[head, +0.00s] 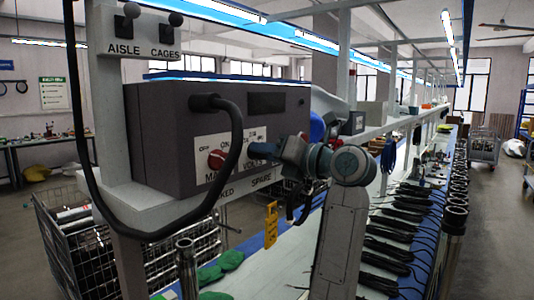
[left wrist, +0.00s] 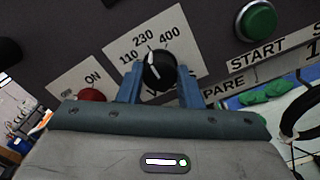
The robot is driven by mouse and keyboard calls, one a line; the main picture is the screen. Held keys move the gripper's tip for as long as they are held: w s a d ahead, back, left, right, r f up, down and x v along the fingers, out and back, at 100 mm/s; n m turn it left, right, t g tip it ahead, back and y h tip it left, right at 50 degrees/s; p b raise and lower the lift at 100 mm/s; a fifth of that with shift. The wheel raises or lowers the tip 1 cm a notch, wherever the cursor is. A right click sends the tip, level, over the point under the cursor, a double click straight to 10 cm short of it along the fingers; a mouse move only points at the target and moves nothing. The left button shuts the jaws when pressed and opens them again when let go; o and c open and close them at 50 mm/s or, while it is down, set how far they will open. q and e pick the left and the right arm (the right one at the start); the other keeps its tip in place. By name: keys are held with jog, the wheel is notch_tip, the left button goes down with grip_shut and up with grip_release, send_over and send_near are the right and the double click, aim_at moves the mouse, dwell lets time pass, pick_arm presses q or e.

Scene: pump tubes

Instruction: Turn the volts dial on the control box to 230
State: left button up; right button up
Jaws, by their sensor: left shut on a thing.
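The grey control box (head: 165,130) sits on a shelf in the head view. In the left wrist view its black volts dial (left wrist: 158,70) has a white pointer line directed upward, toward the 230 mark (left wrist: 143,38). The 110 mark is to its left and the 400 mark to its right. My left gripper (left wrist: 158,84) is shut on the dial, one blue finger on each side. In the head view the left gripper (head: 268,151) is at the box front and hides the dial. My right gripper is not in view.
A red main switch (left wrist: 91,95) is left of the dial, and a green START button (left wrist: 257,20) is to the right. A thick black cable (head: 236,135) loops down from the box front. A yellow tag (head: 271,225) hangs below the shelf.

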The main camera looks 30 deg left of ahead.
pick_arm(q)
jog(key=shift+r, duration=0.1)
jog(key=o, duration=1)
jog(key=shift+d, duration=0.1)
jog(key=d+b, duration=0.3)
jog(key=b, duration=0.1)
jog(key=d+b, duration=0.4)
jog(key=b, duration=0.1)
jog(key=d+b, duration=0.3)
jog(key=b, duration=0.1)
jog(key=shift+s+d+b, duration=0.3)
jog(key=shift+s, duration=0.1)
